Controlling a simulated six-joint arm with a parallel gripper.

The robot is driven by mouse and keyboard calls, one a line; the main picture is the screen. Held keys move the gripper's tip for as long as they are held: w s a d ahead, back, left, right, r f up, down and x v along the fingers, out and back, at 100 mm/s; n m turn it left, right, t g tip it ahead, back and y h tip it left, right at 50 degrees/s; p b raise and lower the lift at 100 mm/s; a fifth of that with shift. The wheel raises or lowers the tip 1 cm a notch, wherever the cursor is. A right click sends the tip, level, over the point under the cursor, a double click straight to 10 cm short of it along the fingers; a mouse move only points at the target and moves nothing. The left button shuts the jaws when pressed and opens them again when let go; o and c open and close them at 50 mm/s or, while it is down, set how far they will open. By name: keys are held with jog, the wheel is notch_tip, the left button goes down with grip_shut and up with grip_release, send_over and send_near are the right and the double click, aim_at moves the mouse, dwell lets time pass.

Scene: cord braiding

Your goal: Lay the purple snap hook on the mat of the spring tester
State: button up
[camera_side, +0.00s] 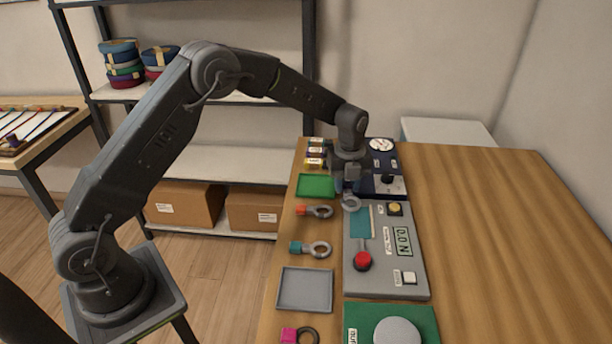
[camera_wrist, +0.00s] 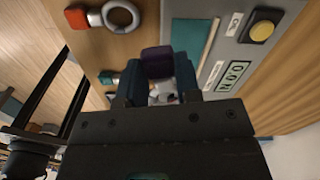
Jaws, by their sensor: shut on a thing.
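My gripper (camera_side: 350,184) is shut on the purple snap hook, above the far end of the spring tester. In the wrist view the hook's purple end (camera_wrist: 157,62) shows between the two teal fingers (camera_wrist: 157,88). In the side view a grey ring (camera_side: 351,203) hangs below the fingers; the purple part is mostly hidden there. The spring tester (camera_side: 390,283) is a grey panel with a display, a yellow button, a white button and a red knob. Its teal mat (camera_side: 361,224) is a bare strip, also in the wrist view (camera_wrist: 192,36), close beside the held hook.
An orange-red hook (camera_side: 314,211), a teal hook (camera_side: 310,249) and a magenta hook (camera_side: 299,335) lie left of the panels. A green tray (camera_side: 316,186) and an empty grey tray (camera_side: 305,290) stand there too. A green panel (camera_side: 358,322) is nearest. The table's right side is clear.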

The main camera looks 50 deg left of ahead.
aim_at(357, 214)
jog(key=d, duration=0.1)
jog(key=w+m, duration=0.1)
jog(key=d+m, duration=0.1)
jog(key=shift+w+d+f, duration=0.2)
jog(key=shift+d+f, duration=0.05)
jog(key=shift+d, duration=0.1)
jog(key=shift+w+d+f, duration=0.1)
jog(key=shift+d+f, duration=0.1)
jog(key=shift+f, duration=2.5)
jog(key=shift+f, duration=0.35)
jog(key=o, duration=1)
jog(key=shift+r, duration=0.2)
jog(key=shift+w+r, duration=0.1)
jog(key=shift+r, duration=0.4)
notch_tip(357, 214, up, 10)
jog(key=shift+f, duration=0.15)
